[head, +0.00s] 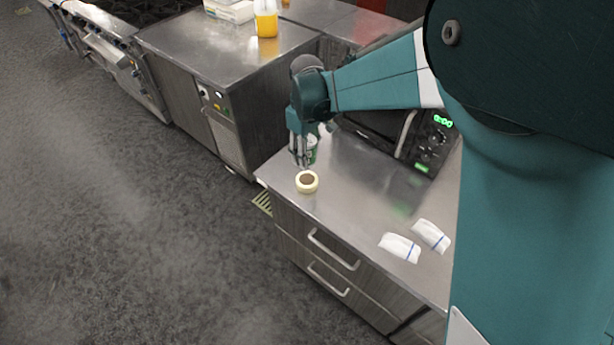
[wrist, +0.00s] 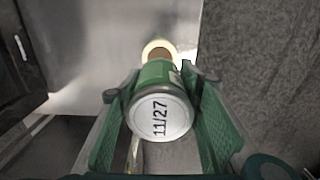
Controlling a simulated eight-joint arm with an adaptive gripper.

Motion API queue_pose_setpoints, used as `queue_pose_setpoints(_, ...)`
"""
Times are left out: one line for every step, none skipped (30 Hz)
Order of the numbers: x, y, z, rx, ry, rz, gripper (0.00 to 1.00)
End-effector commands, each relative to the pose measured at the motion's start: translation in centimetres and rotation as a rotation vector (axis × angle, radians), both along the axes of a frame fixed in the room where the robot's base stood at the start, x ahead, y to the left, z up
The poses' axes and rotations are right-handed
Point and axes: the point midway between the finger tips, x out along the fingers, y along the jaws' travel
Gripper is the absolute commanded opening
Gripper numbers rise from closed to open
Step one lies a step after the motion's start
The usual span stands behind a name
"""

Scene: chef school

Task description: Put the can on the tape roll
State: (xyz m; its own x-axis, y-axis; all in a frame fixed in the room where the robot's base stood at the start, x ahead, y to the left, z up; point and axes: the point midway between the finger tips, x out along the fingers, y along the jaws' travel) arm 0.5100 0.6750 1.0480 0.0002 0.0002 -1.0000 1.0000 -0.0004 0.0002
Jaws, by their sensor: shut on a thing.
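The can (wrist: 160,112) is green with a pale end marked "11/27", and it lies between the two fingers of my gripper (wrist: 160,125) in the wrist view. My gripper is shut on it. In the head view the can (head: 312,148) shows as a green patch partly hidden by my gripper (head: 302,158). The tape roll (head: 307,182) is a cream ring with a brown inside, lying flat near the counter's corner, just in front of and below my gripper. In the wrist view the tape roll (wrist: 158,46) shows just beyond the can, which partly covers it.
Two white packets with blue stripes, a nearer one (head: 400,247) and another (head: 431,236), lie on the metal counter (head: 350,205). A black appliance with a green display (head: 442,121) stands behind. The counter between roll and packets is clear. The counter edge is close to the roll.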

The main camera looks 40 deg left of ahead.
Motion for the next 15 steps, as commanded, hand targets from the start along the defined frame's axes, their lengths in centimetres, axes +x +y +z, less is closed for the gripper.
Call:
queue_pose_setpoints(0.0,0.0,-0.5,0.0,0.0,0.0,0.18)
queue_pose_setpoints(0.0,0.0,-0.8,0.0,0.0,0.0,0.18)
queue_pose_setpoints(0.0,0.0,-1.3,0.0,0.0,0.0,0.18)
queue_pose_setpoints(0.0,0.0,-1.7,0.0,0.0,0.0,0.18)
queue_pose_setpoints(0.0,0.0,-2.2,0.0,0.0,0.0,0.18)
queue_pose_setpoints(0.1,0.0,-2.7,0.0,0.0,0.0,0.18)
queue_pose_setpoints(0.0,0.0,-3.2,0.0,0.0,0.0,0.18)
queue_pose_setpoints(0.0,0.0,-3.6,0.0,0.0,0.0,0.18)
queue_pose_setpoints(0.0,0.0,-4.1,0.0,0.0,0.0,0.18)
queue_pose_setpoints(0.0,0.0,-4.5,0.0,0.0,0.0,0.18)
queue_pose_setpoints(0.0,0.0,-4.8,0.0,0.0,0.0,0.18)
queue_pose_setpoints(0.0,0.0,-5.1,0.0,0.0,0.0,0.18)
queue_pose_setpoints(0.0,0.0,-5.3,0.0,0.0,0.0,0.18)
queue_pose_setpoints(0.0,0.0,-5.5,0.0,0.0,0.0,0.18)
queue_pose_setpoints(0.0,0.0,-5.6,0.0,0.0,0.0,0.18)
